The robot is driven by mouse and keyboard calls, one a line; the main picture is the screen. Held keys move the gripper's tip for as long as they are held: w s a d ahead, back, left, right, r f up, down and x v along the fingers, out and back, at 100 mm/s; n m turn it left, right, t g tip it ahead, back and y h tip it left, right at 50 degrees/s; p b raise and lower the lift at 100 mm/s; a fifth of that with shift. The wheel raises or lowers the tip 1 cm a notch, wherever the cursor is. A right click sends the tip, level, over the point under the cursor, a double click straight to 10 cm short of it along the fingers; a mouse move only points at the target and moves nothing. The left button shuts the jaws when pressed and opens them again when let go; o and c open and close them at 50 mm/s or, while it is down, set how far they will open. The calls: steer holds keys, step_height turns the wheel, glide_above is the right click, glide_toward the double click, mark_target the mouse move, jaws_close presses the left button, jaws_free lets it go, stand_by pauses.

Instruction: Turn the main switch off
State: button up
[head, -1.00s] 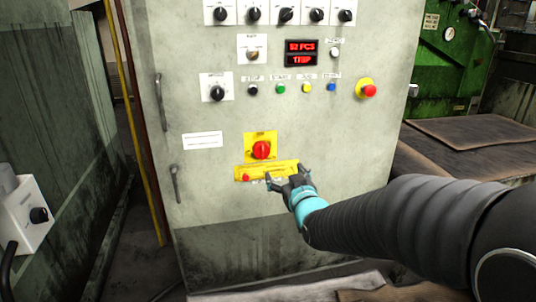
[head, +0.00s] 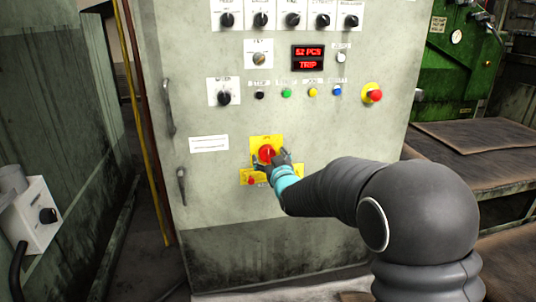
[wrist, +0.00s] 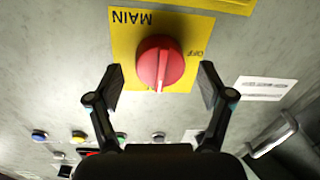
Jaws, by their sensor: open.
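The main switch is a red rotary knob (head: 267,153) on a yellow plate (head: 258,142), low on the front of the grey cabinet. In the wrist view the red knob (wrist: 160,63) shows large, with "MAIN" and "OFF" printed on its yellow plate (wrist: 190,24), upside down. The white mark on the knob points toward the bottom of the wrist view, away from the word "OFF". My gripper (head: 272,162) is at the switch; in the wrist view its open fingers (wrist: 162,85) stand on either side of the knob, with a gap to it on both sides.
A yellow label strip (head: 247,177) lies below the switch, partly behind my gripper. Higher on the cabinet (head: 225,200) are several knobs, coloured buttons, a red display (head: 308,58) and a red emergency button (head: 375,96). Door handles (head: 182,187) stand out at left.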

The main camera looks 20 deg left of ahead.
steer(key=shift+w+a, duration=0.4)
steer(key=shift+w, duration=0.1)
steer(key=c, duration=1.2)
